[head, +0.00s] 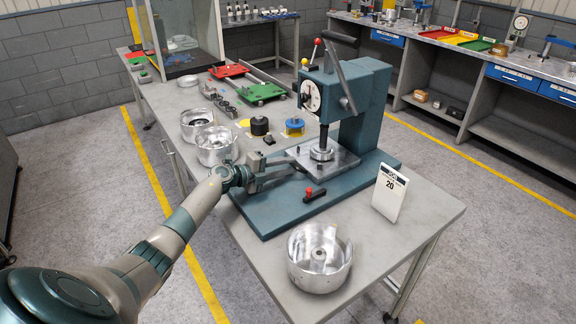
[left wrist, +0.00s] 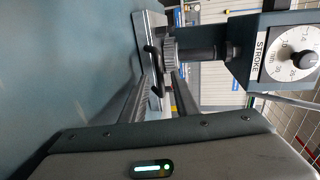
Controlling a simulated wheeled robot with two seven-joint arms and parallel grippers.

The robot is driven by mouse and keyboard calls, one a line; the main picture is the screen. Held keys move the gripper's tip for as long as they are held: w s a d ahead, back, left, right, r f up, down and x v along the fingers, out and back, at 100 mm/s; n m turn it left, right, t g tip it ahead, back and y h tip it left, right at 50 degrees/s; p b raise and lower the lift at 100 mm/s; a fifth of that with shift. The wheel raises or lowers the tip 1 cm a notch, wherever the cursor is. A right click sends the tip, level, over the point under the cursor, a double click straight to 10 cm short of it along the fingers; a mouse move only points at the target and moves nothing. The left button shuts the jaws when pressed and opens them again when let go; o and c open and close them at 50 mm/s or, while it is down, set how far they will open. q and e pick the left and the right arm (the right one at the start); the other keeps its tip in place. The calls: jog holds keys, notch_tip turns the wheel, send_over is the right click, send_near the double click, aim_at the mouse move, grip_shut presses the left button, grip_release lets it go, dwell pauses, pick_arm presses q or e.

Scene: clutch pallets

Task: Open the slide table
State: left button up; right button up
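The slide table (head: 340,158) is a flat grey metal plate on the press base, under the press spindle. A round metal piece (head: 321,153) is on it below the spindle. In the left wrist view the plate (left wrist: 150,22) stands edge-on, with a black handle (left wrist: 155,70) at its near side. My left gripper (head: 281,171) is at the plate's left side, its two fingers apart. The left wrist view shows the fingers (left wrist: 161,95) reaching towards the handle; I cannot tell whether they touch it. My right gripper is not in view.
The teal press (head: 362,110) stands over the plate. A metal housing (head: 319,258) is at the front, a white card (head: 389,192) at right. More metal housings (head: 216,146) stand left of the press.

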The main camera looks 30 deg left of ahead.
pick_arm(q)
jog(key=shift+w+d+f, duration=0.1)
jog(key=shift+w+d, duration=0.1)
jog(key=shift+w, duration=0.25)
jog(key=c, duration=0.7)
grip_shut()
jog(key=shift+s, duration=0.1)
